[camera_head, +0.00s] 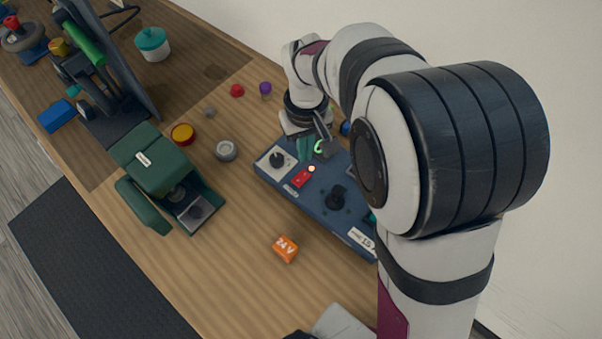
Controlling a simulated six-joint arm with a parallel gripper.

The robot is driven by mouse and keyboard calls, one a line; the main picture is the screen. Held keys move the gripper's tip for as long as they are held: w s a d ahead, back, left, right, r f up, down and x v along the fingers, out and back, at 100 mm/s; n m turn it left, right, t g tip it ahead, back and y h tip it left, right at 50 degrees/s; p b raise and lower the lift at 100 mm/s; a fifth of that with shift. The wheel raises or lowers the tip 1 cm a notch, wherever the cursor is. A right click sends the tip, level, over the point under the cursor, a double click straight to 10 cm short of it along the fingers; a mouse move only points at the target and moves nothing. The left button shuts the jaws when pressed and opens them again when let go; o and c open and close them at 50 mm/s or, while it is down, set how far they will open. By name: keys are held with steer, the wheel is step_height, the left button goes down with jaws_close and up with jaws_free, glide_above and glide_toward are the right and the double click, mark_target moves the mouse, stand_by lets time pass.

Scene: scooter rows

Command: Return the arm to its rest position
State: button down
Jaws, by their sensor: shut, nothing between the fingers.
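My arm reaches from the lower right over the bench, with its big black and white joint covering much of the right side. My gripper (324,148) points down at the far side of a dark blue panel (318,205), close above it or touching it; I cannot tell which. Its fingers look shut, with no object seen between them. Green parts show beside the fingers. The panel carries a black knob on a white plate (276,161), a red switch (300,179) and a black knob (336,198). My arm hides the panel's right end.
An orange block marked 24V (285,248) lies on the wooden bench (235,270) in front of the panel. An open green case (160,165) stands left. Small caps, a grey disc (226,150) and a teal-lidded jar (152,43) stand further back. A white wall rises behind.

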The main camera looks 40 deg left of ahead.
steer(key=w+d+r+m, duration=0.2)
steer(key=d+r+m, duration=0.35)
steer(key=d, duration=0.65)
steer(key=s+d+r+m+y, duration=0.1)
steer(key=s+d+r+m, duration=0.1)
steer(key=s+d+m, duration=0.4)
steer(key=s+d+r+m, duration=0.1)
steer(key=s+d+m, duration=0.5)
steer(key=d, duration=0.5)
steer(key=shift+s+r+y, duration=0.4)
steer(key=shift+s, duration=0.2)
